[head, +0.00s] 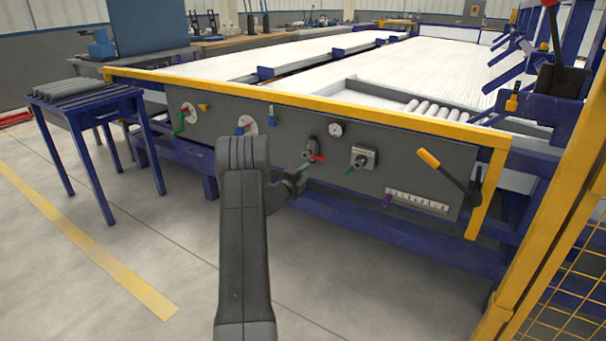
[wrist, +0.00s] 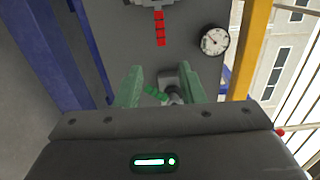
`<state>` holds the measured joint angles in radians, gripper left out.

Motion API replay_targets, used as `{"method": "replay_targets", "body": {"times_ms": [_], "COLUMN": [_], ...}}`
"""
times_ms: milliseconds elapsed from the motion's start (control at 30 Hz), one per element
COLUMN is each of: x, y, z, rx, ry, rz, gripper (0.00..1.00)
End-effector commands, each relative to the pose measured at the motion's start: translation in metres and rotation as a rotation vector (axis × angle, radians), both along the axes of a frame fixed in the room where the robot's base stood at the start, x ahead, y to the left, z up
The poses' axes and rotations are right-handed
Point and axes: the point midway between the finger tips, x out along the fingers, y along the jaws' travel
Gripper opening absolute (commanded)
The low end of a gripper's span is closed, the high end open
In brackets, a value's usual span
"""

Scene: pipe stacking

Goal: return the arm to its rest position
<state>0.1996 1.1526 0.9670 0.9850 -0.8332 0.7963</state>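My arm rises in the middle of the head view, in front of the grey control panel (head: 270,150). My gripper (head: 303,168) points right toward the panel, close to the red-handled valve (head: 316,158). In the wrist view its two green fingers (wrist: 160,74) stand apart with a gap between them. A green handle (wrist: 155,93) and a grey fitting (wrist: 168,80) show in that gap, beyond the fingers; I see no grip on them. The red handle (wrist: 160,28) is further up in the wrist view.
A gauge (head: 336,129) and a green-handled valve (head: 363,157) are on the panel. A yellow-tipped lever (head: 440,168) sticks out at right. A blue table with grey pipes (head: 80,88) stands left. Several white pipes (head: 440,112) lie behind the panel. The floor in front is clear.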

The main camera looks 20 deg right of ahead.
Motion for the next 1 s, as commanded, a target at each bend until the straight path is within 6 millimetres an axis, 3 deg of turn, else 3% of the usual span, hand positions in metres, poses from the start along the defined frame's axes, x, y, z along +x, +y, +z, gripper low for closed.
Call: {"method": "replay_targets", "body": {"times_ms": [667, 1000], "x": [-0.003, 0.024], "y": [0.003, -0.03], "z": [0.0, -0.002], "rx": [-0.001, 0.0], "ry": [-0.001, -0.003], "rz": [-0.001, -0.003], "gripper": [0.35, 0.35]}}
